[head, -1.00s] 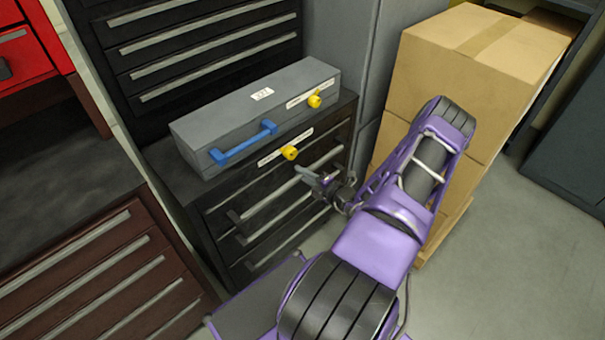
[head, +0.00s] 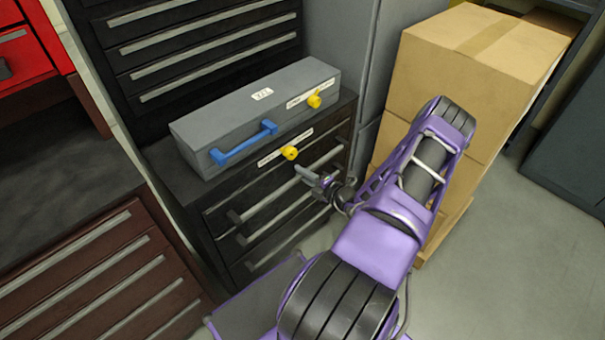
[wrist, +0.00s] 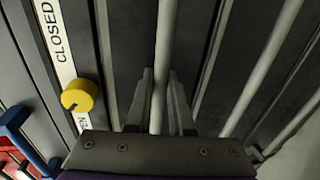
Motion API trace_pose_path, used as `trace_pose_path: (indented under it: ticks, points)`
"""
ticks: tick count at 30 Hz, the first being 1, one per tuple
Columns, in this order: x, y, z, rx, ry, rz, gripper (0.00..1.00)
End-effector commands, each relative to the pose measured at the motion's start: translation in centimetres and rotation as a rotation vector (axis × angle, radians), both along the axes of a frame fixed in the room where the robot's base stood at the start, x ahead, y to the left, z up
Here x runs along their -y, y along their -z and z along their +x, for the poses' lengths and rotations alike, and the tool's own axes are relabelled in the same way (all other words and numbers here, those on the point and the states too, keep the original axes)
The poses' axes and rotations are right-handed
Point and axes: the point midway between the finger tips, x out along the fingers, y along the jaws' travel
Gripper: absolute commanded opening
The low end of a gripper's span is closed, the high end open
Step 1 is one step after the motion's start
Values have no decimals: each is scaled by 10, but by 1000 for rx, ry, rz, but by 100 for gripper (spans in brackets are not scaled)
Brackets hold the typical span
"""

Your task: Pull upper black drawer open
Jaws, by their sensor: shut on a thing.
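The low black cabinet (head: 190,205) stands beside my arm. Its upper black drawer (head: 262,190) looks flush with the front. A long grey bar handle (head: 330,160) runs across this drawer, under a white label strip and a yellow knob (head: 289,153). My gripper (head: 309,175) is at this bar, right of its middle. In the wrist view the bar handle (wrist: 165,35) passes between the two fingers of my gripper (wrist: 160,78), which are shut on it. The yellow knob (wrist: 80,95) shows to the left, beside "CLOSED" lettering. My fingers hide part of the bar.
A grey case (head: 235,115) with a blue handle (head: 243,144) and a second yellow knob (head: 314,101) sits on the cabinet. Stacked cardboard boxes (head: 455,90) stand right of my arm. A brown drawer unit (head: 100,260) is at left. Floor is free at lower right (head: 510,270).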

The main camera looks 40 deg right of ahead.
Motion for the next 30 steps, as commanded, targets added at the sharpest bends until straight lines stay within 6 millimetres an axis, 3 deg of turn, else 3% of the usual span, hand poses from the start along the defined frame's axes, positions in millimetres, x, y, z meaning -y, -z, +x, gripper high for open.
trace_pose_path:
  ticks: [9,14,20,30]
  points:
    - [0,-1,-1,1,0,0,0]
    - [1,-1,-12,0,0,1,0]
    - [4,-1,-46,-1,3,1,0]
    - [11,0,-138,-2,4,1,0]
